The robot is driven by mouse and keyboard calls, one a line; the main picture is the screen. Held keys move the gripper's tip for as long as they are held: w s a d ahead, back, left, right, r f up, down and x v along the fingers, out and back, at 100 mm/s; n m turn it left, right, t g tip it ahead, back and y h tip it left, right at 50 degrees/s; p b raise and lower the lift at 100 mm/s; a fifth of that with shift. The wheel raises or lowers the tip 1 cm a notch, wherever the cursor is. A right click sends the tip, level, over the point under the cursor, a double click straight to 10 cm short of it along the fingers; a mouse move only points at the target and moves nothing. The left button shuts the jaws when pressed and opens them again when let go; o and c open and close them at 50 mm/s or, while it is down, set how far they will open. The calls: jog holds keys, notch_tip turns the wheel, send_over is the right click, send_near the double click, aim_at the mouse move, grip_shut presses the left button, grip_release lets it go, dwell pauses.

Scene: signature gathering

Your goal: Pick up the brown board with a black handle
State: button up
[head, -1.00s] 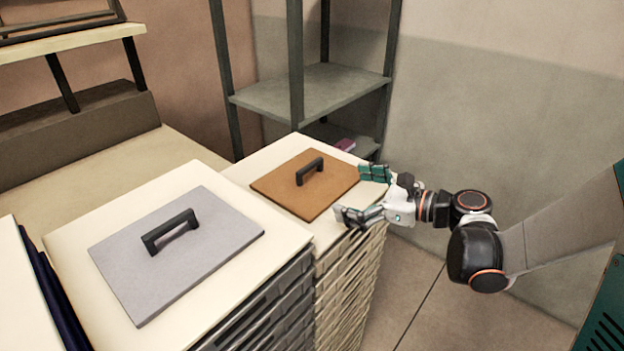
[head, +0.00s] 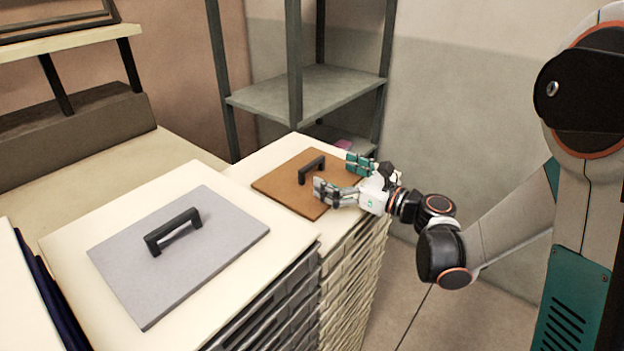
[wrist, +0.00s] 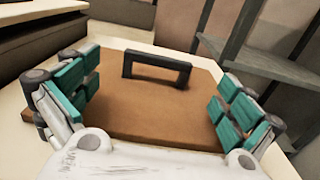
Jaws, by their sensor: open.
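The brown board (head: 284,190) lies flat on a cream-topped stack of drawers, with its black handle (head: 311,169) standing up from it. In the wrist view the board (wrist: 150,110) fills the middle and the handle (wrist: 157,66) stands upright straight ahead, between the fingers but beyond them. My gripper (head: 334,177) is open and empty over the board's right part, with its fingers pointing toward the handle. In the wrist view the teal-padded fingers (wrist: 158,100) are spread wide to either side. The handle is apart from both fingers.
A grey board (head: 180,260) with a black handle (head: 172,232) lies on the nearer drawer stack at left. A grey metal shelf (head: 310,92) stands behind the brown board. Open floor (head: 400,310) lies to the right of the stacks.

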aim_at(314, 164)
jog(key=b+x, duration=0.1)
jog(key=x, duration=0.4)
jog(key=c, duration=1.2)
